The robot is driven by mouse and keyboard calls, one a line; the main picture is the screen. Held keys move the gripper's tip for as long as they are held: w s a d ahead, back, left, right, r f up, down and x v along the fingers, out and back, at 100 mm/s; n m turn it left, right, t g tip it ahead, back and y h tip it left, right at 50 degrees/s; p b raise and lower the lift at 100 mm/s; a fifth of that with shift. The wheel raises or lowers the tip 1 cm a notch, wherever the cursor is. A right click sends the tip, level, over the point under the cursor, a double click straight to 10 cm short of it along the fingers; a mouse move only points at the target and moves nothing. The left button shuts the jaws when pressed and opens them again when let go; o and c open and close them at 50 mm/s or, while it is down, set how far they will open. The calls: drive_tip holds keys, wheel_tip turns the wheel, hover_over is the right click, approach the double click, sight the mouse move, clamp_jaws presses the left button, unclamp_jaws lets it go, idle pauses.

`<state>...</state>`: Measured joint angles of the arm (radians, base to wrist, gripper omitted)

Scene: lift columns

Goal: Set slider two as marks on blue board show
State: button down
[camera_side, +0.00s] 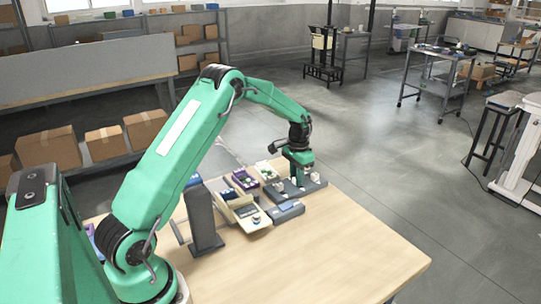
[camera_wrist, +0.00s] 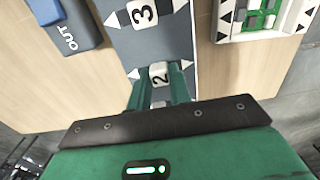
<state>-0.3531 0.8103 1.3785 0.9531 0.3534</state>
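The dark grey slider panel (camera_wrist: 146,45) runs up the middle of the wrist view. Slider two (camera_wrist: 159,74), a white knob marked 2 with pale pointers at both sides, sits between my gripper's (camera_wrist: 161,84) green fingers. The fingers appear to press against it on both sides. Slider three (camera_wrist: 143,12), white and marked 3, lies farther along the panel. In the side view my gripper (camera_side: 300,174) reaches down onto the grey panel (camera_side: 318,184); slider detail is too small there. I cannot identify a blue board with readable marks.
A white frame with green parts and black triangles (camera_wrist: 228,30) lies right. A dark upright stand (camera_side: 203,222) and a purple box (camera_side: 243,180) stand nearby. The table's front right is clear.

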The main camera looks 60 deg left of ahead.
drive_tip(key=shift+a, duration=1.1)
drive_tip(key=c, duration=1.3)
unclamp_jaws()
drive_tip(key=shift+r, duration=0.1)
drive_tip(key=shift+r, duration=0.2)
wheel_tip(320, 180, up, 7)
drive_tip(key=shift+r, duration=0.15)
drive_tip(key=shift+d+r, duration=0.1)
drive_tip(key=shift+r, duration=0.05)
